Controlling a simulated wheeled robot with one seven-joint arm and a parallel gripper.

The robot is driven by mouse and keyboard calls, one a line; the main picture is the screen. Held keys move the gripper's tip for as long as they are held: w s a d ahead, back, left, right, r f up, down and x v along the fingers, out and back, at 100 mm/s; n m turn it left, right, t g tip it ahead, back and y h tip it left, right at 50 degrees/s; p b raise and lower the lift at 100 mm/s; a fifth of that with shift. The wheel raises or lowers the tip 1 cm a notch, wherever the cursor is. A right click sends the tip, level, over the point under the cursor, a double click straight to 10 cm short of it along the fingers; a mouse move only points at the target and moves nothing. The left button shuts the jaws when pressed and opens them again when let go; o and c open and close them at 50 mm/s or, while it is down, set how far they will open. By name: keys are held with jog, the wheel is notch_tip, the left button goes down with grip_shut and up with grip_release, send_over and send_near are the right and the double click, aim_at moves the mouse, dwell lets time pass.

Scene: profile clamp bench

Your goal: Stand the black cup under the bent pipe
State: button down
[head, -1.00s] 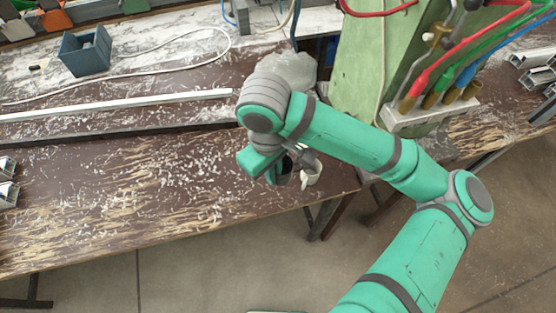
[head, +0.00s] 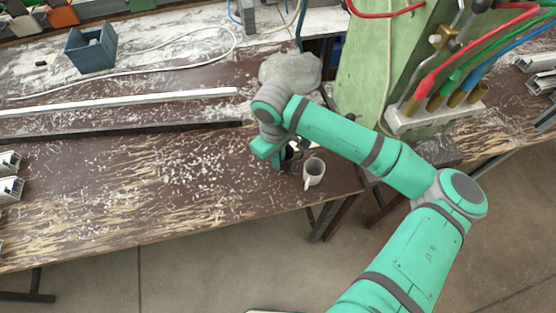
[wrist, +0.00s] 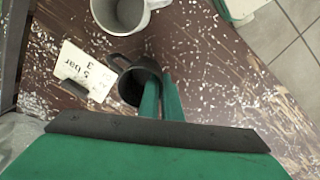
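The black cup (wrist: 125,70) stands mouth up in the wrist view, its handle toward the upper left. My gripper (wrist: 160,85) reaches down at its right rim. One finger overlaps the cup's mouth and the other is just outside, with a narrow gap between them. I cannot tell whether they pinch the wall. In the head view my gripper (head: 281,158) is low over the bench's right end, and my arm hides most of the cup.
A white mug (head: 313,172) stands close to the black cup, near the bench's front edge; it also shows in the wrist view (wrist: 122,12). A printed card (wrist: 85,72) lies beside the cup. The green column (head: 375,75) with hoses rises behind.

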jog(key=shift+f, duration=0.25)
jog(key=shift+f, duration=0.15)
jog(key=c, duration=2)
grip_release()
jog(key=shift+a, duration=0.1)
